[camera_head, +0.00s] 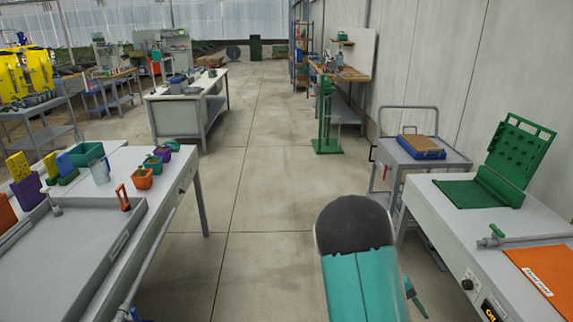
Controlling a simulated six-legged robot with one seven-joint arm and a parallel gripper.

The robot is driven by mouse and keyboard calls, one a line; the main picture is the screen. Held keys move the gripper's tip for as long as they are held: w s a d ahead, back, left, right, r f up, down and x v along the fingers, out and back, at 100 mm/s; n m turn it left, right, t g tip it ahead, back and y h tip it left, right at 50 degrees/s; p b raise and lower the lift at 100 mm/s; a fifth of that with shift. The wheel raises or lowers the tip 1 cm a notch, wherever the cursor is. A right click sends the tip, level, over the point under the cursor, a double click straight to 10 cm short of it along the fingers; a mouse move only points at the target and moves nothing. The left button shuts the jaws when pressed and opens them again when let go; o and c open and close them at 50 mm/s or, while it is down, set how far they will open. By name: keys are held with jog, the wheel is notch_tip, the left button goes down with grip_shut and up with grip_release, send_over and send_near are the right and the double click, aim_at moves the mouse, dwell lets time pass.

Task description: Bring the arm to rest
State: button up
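A teal arm link of mine with a rounded black joint rises from the bottom edge, right of the middle. It stands over the aisle between the left bench (186,168) and the right bench (450,222). My gripper's fingers do not show, so I cannot see whether it holds anything.
Small pots and a clear beaker (100,172) crowd the left bench. A green hinged plate (518,150) stands open on the right bench. A green stand (326,125) is by the wall. The central floor (262,165) is clear.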

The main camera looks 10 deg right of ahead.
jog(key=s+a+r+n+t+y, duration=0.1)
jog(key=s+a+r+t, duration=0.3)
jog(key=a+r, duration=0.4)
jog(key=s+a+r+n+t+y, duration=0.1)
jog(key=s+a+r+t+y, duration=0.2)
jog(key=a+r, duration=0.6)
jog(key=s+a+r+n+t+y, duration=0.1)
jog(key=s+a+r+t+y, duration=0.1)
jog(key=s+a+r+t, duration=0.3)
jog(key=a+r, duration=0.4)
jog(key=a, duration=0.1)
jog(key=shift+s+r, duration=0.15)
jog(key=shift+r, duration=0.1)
